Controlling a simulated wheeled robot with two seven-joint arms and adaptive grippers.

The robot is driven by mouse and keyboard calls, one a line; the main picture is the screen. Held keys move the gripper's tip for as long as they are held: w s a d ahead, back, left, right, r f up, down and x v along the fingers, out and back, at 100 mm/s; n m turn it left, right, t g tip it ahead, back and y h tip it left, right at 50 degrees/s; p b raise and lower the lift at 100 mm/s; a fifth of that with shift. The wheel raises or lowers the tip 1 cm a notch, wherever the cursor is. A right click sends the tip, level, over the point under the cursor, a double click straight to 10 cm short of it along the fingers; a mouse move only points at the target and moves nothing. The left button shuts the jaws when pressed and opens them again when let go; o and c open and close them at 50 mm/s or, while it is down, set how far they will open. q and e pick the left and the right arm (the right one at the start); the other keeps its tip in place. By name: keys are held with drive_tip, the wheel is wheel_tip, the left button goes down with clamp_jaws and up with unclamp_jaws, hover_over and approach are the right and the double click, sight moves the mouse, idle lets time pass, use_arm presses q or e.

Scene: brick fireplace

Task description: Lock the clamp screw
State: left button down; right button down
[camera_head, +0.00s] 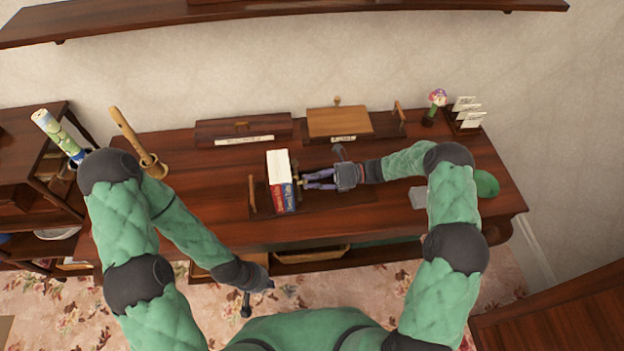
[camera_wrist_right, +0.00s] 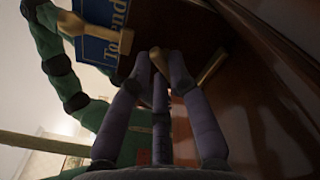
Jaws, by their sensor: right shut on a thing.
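A book clamp stands on the desk, with a wooden end plate (camera_head: 252,194) at its left and blue and red books (camera_head: 283,197) beside it. The brass clamp screw (camera_wrist_right: 160,62) shows between my fingertips in the right wrist view. My right gripper (camera_head: 304,180) reaches in from the right and is shut on the screw; its fingers partly hide it. A blue book cover (camera_wrist_right: 101,37) with a brass clamp piece in front lies just beyond the fingers. My left gripper (camera_head: 262,298) hangs low in front of the desk, away from the clamp; its finger opening is unclear.
The wooden desk (camera_head: 400,222) has wooden boxes (camera_head: 340,122) along its back. A flower figure (camera_head: 436,103) and a card holder (camera_head: 466,117) stand at the back right. A shelf (camera_head: 300,14) spans the wall above.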

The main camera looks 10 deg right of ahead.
drive_tip(key=c, duration=1.1)
unclamp_jaws()
drive_tip(key=shift+c, duration=0.2)
drive_tip(key=d, duration=1.2)
drive_tip(key=shift+w, duration=0.3)
